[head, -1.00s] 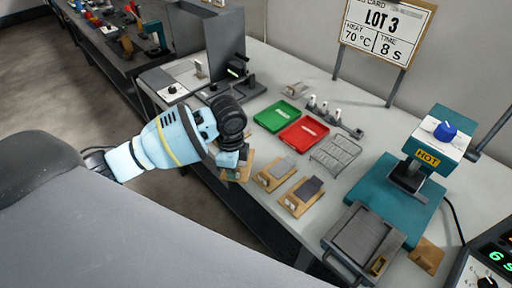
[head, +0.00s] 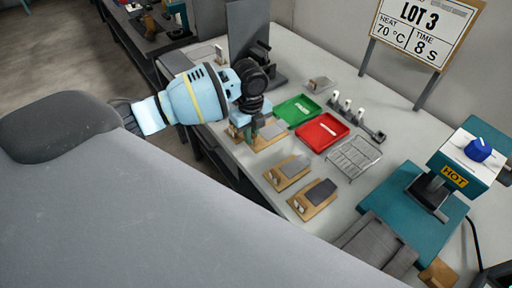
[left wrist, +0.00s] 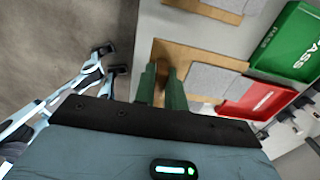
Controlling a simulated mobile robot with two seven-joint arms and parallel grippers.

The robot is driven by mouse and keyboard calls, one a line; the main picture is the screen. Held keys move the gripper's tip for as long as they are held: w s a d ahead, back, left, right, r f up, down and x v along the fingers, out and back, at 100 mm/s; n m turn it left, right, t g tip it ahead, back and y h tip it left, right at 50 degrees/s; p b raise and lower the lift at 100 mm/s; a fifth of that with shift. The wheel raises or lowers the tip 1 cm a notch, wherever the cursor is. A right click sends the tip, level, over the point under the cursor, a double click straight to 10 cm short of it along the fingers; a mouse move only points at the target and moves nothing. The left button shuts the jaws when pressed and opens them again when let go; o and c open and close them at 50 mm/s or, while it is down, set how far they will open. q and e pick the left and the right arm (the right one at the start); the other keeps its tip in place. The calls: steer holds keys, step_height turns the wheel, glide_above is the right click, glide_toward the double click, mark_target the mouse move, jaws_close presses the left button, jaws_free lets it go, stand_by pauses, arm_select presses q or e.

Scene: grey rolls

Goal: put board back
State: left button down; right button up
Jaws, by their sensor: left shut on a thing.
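My left gripper (head: 256,132) is shut on a tan wooden board with a grey pad (head: 272,129), at the left end of a row of boards. In the left wrist view, the green fingers (left wrist: 162,90) close at the near end of this board (left wrist: 200,58), whose grey pad (left wrist: 218,80) points right. The board looks level; I cannot tell whether it touches the bench. Two similar boards lie to its right in the head view, one with a light grey pad (head: 292,167) and one with a dark pad (head: 321,191). My right gripper is not in view.
A green tray (head: 298,110) and a red tray (head: 322,132) lie behind the boards. A wire rack (head: 354,158) and a teal press marked HOT (head: 416,222) stand to the right. A dark upright panel (head: 247,30) stands behind my left gripper. The bench's front edge is close.

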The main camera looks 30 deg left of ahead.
mark_target(252, 156)
arm_select(q)
steer(key=shift+f, duration=3.25)
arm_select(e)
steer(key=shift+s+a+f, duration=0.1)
arm_select(q)
steer(key=shift+f, duration=0.15)
steer(key=c, duration=1.5)
jaws_free()
steer(key=shift+o, duration=0.2)
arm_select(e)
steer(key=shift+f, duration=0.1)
arm_select(q)
steer(key=shift+r, duration=0.55)
step_height(252, 156, up, 11)
steer(key=shift+r, duration=0.1)
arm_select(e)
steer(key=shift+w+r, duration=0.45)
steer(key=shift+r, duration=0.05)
